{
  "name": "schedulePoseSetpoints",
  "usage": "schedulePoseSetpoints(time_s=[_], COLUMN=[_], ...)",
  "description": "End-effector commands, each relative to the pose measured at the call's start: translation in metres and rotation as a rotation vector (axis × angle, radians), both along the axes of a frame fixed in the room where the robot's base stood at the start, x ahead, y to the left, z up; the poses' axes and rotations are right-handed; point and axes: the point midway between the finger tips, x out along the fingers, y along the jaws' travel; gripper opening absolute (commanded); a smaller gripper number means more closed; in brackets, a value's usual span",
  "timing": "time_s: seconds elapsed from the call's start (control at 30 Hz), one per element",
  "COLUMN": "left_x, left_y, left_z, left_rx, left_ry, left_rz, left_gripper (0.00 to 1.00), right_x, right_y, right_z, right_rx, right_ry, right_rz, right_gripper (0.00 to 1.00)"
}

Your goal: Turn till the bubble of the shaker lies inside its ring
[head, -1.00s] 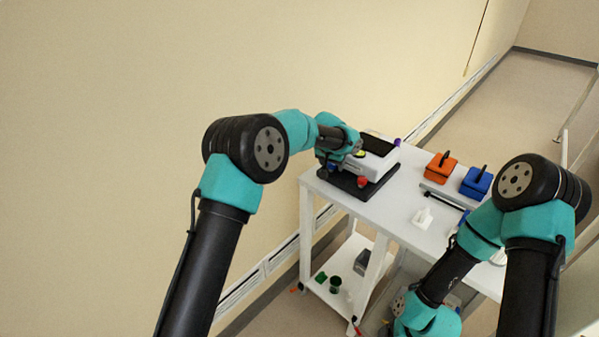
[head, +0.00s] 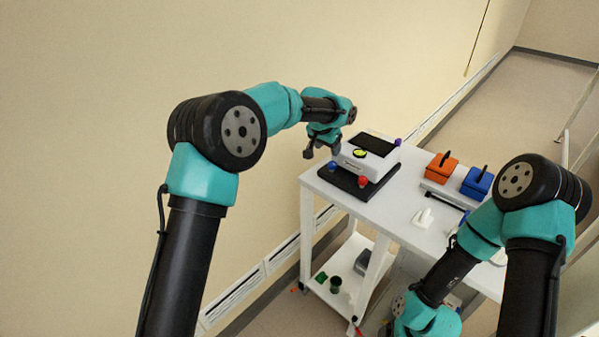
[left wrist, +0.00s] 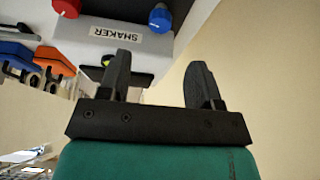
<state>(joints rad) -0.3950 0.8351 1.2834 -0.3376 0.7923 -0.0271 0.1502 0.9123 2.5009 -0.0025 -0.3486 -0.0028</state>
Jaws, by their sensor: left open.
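My left gripper (head: 322,150) is open and empty, above and left of the shaker. In the left wrist view, the shaker's label (left wrist: 118,33) is upside down beyond the open fingers (left wrist: 160,68). My right gripper is out of view.
An orange box (head: 440,167) and a blue box (head: 476,181) with black handles stand to the right of the shaker. A small white piece (head: 422,217) lies on the white table (head: 385,208). A lower shelf (head: 345,285) holds green items.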

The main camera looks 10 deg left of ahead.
Motion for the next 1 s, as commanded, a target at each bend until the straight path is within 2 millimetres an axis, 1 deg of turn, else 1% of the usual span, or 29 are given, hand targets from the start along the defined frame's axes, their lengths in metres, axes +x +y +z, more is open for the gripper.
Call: schedulePoseSetpoints(time_s=[0.03, 0.1, 0.53, 0.7, 1.0], left_x=[-0.003, -0.006, -0.027, -0.039, -0.059], left_y=[0.002, 0.004, 0.018, 0.017, 0.012], left_z=[0.009, 0.019, 0.080, 0.061, 0.036], left_rx=[-0.001, -0.002, 0.000, -0.061, -0.182], left_ry=[-0.002, -0.003, -0.002, 0.035, 0.063], left_rz=[0.000, 0.000, 0.000, -0.073, -0.191], left_gripper=[0.58, 0.58, 0.58, 0.58, 0.58], right_x=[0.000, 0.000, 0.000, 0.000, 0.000], right_y=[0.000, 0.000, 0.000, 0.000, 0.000], right_z=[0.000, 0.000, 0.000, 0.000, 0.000], right_rx=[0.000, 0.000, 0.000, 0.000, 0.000], right_ry=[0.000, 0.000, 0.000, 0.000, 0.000], right_rz=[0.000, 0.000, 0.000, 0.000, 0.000], right_gripper=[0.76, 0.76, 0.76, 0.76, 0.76])
